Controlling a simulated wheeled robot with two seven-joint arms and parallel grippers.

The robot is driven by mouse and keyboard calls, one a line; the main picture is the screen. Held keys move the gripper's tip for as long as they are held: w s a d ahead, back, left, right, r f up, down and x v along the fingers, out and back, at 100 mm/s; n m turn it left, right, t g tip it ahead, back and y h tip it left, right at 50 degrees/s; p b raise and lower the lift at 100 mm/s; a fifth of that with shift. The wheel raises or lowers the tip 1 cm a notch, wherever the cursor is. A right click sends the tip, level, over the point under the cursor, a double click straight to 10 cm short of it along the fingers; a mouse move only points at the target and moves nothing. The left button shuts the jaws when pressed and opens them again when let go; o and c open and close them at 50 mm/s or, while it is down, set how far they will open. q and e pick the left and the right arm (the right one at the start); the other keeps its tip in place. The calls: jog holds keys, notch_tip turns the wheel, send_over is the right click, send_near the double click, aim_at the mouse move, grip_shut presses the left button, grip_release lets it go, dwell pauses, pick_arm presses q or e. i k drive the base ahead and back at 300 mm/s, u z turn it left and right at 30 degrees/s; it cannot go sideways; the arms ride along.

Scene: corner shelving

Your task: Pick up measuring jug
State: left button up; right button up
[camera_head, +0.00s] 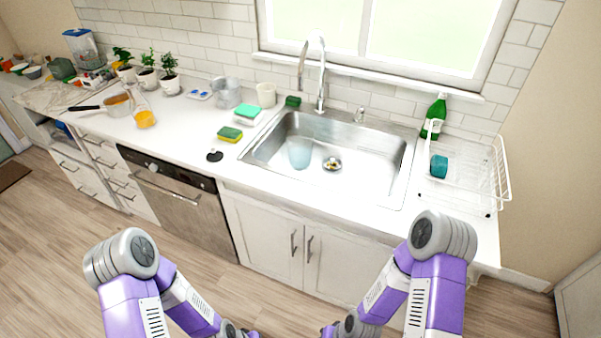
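No vessel here is clearly marked as the measuring jug. A clear grey jug-like vessel (228,94) stands on the counter against the tiled wall, left of the sink. A translucent blue cup (299,153) sits in the sink basin. I cannot tell whether any of them has measuring marks. My two purple arms come in from the bottom left and bottom right, and their lower ends run to the bottom edge. Both grippers are out of the picture, so their hold is hidden.
The steel sink (375,170) has a tall faucet (321,75). A white dish rack (465,180) stands at the right near a green bottle (434,115). Sponges (230,134) lie left of the sink. Cabinets and a dishwasher (175,200) front the counter.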

aim_at(298, 151)
jog(key=z, duration=0.25)
jog(key=k, duration=0.35)
jog(key=u, duration=1.45)
jog(key=i, duration=0.95)
jog(key=z, duration=0.55)
jog(key=i, duration=0.8)
jog(key=z, duration=0.9)
